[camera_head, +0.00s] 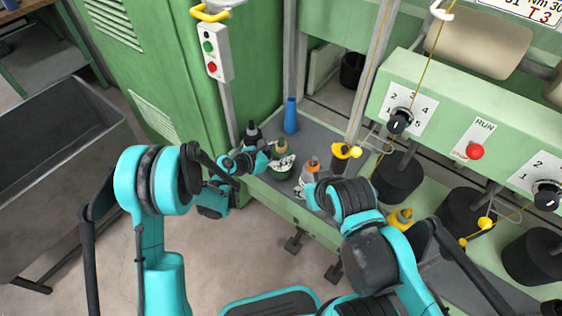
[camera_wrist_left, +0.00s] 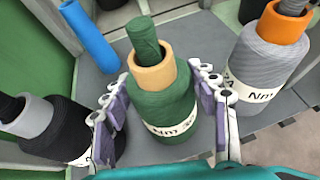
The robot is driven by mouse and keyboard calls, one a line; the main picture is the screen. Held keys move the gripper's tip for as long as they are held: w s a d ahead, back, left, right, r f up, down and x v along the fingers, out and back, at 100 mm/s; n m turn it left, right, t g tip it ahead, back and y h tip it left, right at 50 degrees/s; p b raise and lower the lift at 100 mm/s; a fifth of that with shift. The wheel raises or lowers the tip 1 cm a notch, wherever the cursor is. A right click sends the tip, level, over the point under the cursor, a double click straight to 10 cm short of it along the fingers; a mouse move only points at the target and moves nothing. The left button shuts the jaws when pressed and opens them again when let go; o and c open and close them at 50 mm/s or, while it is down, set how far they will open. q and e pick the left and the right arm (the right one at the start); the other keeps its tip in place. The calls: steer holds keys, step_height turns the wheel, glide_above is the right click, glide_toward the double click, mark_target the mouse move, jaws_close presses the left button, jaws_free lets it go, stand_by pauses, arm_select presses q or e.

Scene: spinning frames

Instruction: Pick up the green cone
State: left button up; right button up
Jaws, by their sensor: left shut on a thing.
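The green cone (camera_wrist_left: 162,108) stands upright on the grey shelf, with a tan collar, a green tube top and a white "Nm" label. It also shows in the head view (camera_head: 281,171), partly covered by my gripper. My left gripper (camera_wrist_left: 160,110) is shut on it, with one finger on each side of its body; in the head view the left gripper (camera_head: 272,163) comes in from the left. My right arm comes in from the right, and its gripper (camera_head: 312,190) is near the grey cone; its fingers are too hidden to read.
A black cone (camera_wrist_left: 62,128) stands left of the green cone, and a grey cone with an orange collar (camera_wrist_left: 266,55) stands right. A blue tube (camera_wrist_left: 90,37) stands behind. The green machine with a RUN button (camera_head: 476,152) and a green cabinet (camera_head: 165,85) flank the shelf (camera_head: 261,182).

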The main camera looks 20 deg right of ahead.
mark_target(281, 139)
arm_select(q)
jaws_close()
step_height(281, 139, up, 10)
steer(key=p, duration=0.4)
stand_by(0.4)
